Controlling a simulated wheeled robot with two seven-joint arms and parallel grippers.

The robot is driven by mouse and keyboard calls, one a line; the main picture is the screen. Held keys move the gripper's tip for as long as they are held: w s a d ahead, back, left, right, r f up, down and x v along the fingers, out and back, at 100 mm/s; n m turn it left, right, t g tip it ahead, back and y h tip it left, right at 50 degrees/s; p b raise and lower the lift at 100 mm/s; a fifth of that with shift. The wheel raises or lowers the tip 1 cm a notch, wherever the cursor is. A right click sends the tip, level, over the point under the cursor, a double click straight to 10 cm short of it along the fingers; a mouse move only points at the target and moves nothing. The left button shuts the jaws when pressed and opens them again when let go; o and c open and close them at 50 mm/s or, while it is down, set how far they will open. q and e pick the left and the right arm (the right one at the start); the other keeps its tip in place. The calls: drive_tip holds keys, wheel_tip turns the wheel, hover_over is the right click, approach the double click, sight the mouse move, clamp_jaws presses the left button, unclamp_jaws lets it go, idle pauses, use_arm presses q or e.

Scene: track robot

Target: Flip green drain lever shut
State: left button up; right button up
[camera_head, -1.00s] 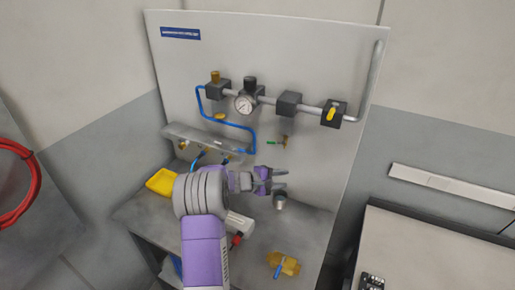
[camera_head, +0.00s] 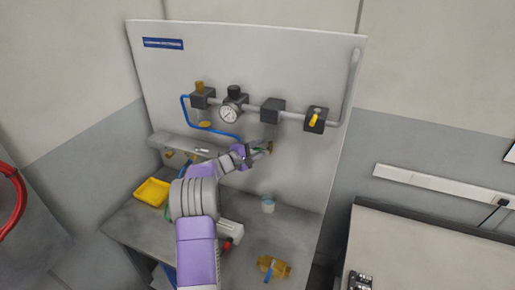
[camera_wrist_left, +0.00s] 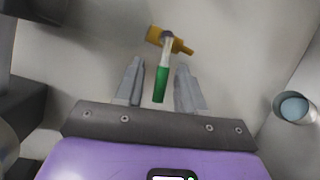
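The green drain lever (camera_wrist_left: 161,84) shows in the left wrist view, its green end pointing toward my gripper and its metal shank joined to a brass valve (camera_wrist_left: 170,41). In the head view the brass valve (camera_head: 270,149) sits on the panel below the pipe, and the lever is mostly hidden by my gripper. My left gripper (camera_wrist_left: 160,85) is open, with one finger on each side of the lever and a gap to both. It also shows in the head view (camera_head: 262,152). My right gripper is not in view.
A grey panel (camera_head: 180,70) carries a pipe with a gauge (camera_head: 230,113) and a yellow lever (camera_head: 314,120) above. A cup (camera_head: 268,205), a yellow tray (camera_head: 152,191) and a brass valve with blue lever (camera_head: 273,267) are on the bench below.

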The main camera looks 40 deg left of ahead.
use_arm(q)
clamp_jaws()
drive_tip(key=b, duration=0.1)
drive_tip(key=m+b, duration=0.1)
drive_tip(key=b, duration=0.1)
drive_tip(key=shift+r+m+g, duration=0.2)
drive_tip(key=shift+m+g, duration=0.1)
drive_tip(key=shift+g, duration=0.1)
drive_tip(key=shift+a+r+m+y+b, duration=0.1)
drive_tip(key=shift+r+m+y+b, duration=0.2)
drive_tip(key=shift+b, duration=0.4)
unclamp_jaws()
